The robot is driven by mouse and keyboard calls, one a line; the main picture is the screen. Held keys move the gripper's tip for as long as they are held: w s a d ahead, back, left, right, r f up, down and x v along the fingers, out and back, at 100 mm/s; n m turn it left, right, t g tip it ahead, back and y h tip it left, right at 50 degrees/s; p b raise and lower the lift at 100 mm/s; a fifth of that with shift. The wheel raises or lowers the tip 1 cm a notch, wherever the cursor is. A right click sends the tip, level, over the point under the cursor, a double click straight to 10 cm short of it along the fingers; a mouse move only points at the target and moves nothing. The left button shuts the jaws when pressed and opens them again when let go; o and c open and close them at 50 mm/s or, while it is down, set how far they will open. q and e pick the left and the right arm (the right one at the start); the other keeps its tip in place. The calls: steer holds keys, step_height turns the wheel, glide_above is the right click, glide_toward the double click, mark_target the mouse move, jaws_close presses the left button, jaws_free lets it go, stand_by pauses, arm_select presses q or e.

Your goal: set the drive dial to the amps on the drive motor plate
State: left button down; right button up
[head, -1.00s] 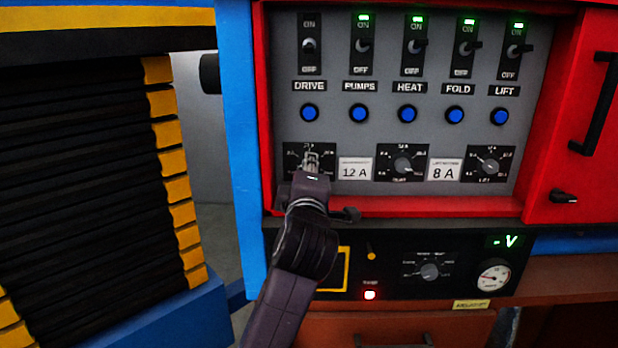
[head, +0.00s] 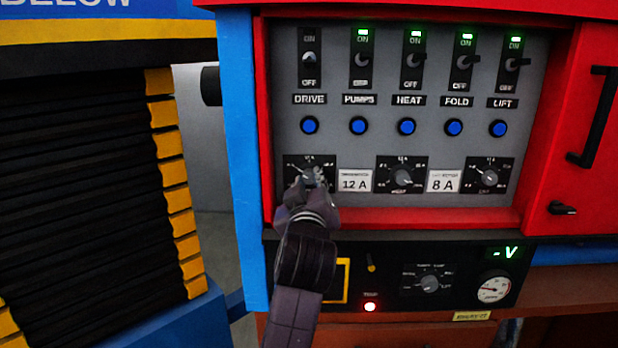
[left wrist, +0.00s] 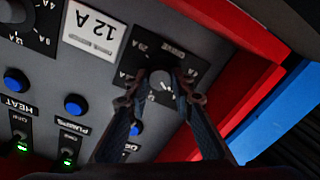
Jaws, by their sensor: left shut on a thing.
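The drive dial (head: 312,170) sits on a black scale plate at the lower left of the grey panel, below the DRIVE label (head: 309,99). My left gripper (head: 312,181) is at this dial and covers part of it. In the left wrist view the two fingers (left wrist: 160,88) are shut on the dial's round knob (left wrist: 161,79), one on each side. Its exact setting is hard to read. The drive motor plate (head: 354,181) right of the dial reads 12 A; it also shows upside down in the left wrist view (left wrist: 93,29). My right gripper is not in view.
Two more dials (head: 402,176) (head: 488,177) and an 8 A plate (head: 443,181) are to the right. Switches and blue buttons (head: 309,125) are above. The DRIVE switch (head: 309,59) shows no green lamp; the others do. A red frame (head: 430,218) edges the panel.

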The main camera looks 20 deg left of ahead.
arm_select(q)
steer(key=m+p, duration=0.1)
steer(key=m, duration=0.2)
steer(key=shift+f, duration=0.15)
steer(key=m, duration=0.2)
steer(key=shift+m, duration=0.4)
steer(key=m, duration=0.5)
steer(key=shift+f+m+p, duration=0.1)
steer(key=shift+m+p, duration=0.25)
steer(key=shift+m, duration=0.05)
steer(key=c, duration=1.7)
jaws_free()
steer(key=shift+o, duration=0.2)
